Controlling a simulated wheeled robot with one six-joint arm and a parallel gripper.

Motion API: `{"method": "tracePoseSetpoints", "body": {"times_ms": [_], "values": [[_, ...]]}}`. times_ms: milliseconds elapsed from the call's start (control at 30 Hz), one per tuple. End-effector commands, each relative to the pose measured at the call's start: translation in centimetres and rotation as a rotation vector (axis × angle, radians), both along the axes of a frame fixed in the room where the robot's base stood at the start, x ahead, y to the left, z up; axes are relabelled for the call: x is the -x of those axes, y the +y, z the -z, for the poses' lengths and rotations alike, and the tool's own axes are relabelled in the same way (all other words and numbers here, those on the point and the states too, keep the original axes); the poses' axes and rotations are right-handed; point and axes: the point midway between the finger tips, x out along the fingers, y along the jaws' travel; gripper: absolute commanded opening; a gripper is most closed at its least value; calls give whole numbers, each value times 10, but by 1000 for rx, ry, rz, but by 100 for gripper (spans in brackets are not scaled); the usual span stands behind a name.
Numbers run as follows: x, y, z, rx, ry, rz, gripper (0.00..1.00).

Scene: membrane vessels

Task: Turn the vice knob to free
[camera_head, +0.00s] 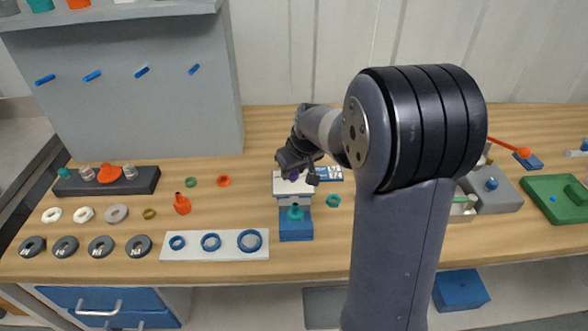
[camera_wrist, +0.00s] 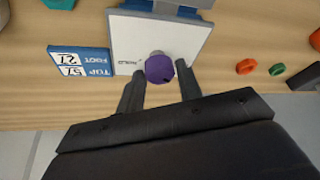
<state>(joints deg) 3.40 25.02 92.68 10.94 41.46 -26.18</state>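The vice (camera_head: 294,189) stands on the bench with a pale plate on top and a blue base (camera_head: 296,231) with a teal knob (camera_head: 295,212) at its front. In the wrist view a purple knob (camera_wrist: 159,68) sits at the edge of the white plate (camera_wrist: 125,40), with small dark lettering beside it, too small to read surely. My gripper (camera_wrist: 160,72) is open, one finger on each side of the purple knob, with narrow gaps showing. In the head view my gripper (camera_head: 298,168) is over the vice's top and hides most of the purple knob.
A blue and white label card (camera_wrist: 80,61) lies beside the vice. A teal nut (camera_head: 333,200) is to its right. Orange (camera_head: 223,181) and green (camera_head: 191,182) rings lie to its left. A white plate with blue rings (camera_head: 215,246) is at front left. My arm hides bench space on the right.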

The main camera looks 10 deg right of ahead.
Motion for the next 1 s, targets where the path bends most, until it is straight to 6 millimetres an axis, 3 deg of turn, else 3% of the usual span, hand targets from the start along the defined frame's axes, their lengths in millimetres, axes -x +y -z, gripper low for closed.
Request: {"method": "tracePoseSetpoints", "body": {"times_ms": [200, 533, 1000], "values": [[0, 0, 0, 0, 0, 1, 52], [2, -1, -6, 0, -2, 1, 52], [32, -9, -83, -1, -4, 2, 52]]}}
